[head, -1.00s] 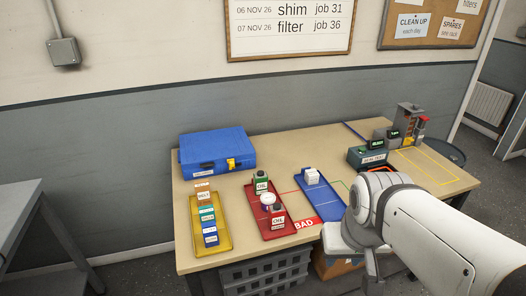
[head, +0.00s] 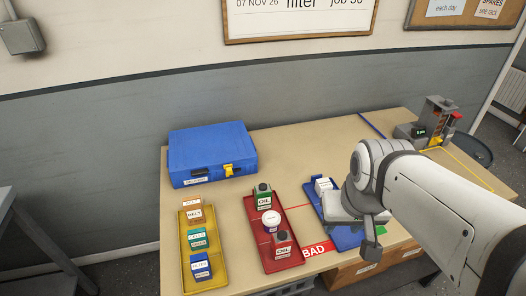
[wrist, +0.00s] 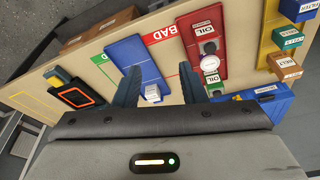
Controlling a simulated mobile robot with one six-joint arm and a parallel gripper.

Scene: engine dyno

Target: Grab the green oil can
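The green oil can (head: 264,197), with a dark cap and a green-banded OIL label, stands at the far end of the red tray (head: 252,224). In the wrist view this can (wrist: 212,81) is partly hidden beside the right finger. A white round item (head: 271,220) and a red-labelled oil can (head: 283,244) stand in the same tray. My gripper (head: 371,238) is over the right side of the blue tray (head: 345,240), to the right of the red tray. In the wrist view its two fingers (wrist: 174,86) are apart with nothing held; a white box (wrist: 153,92) shows between them, lower down.
A yellow tray (head: 188,262) with labelled boxes lies left of the red tray. A closed blue case (head: 211,153) sits behind them. A dark device stack (head: 437,118) stands at the table's far right. A red BAD label (head: 318,250) lies between the red and blue trays.

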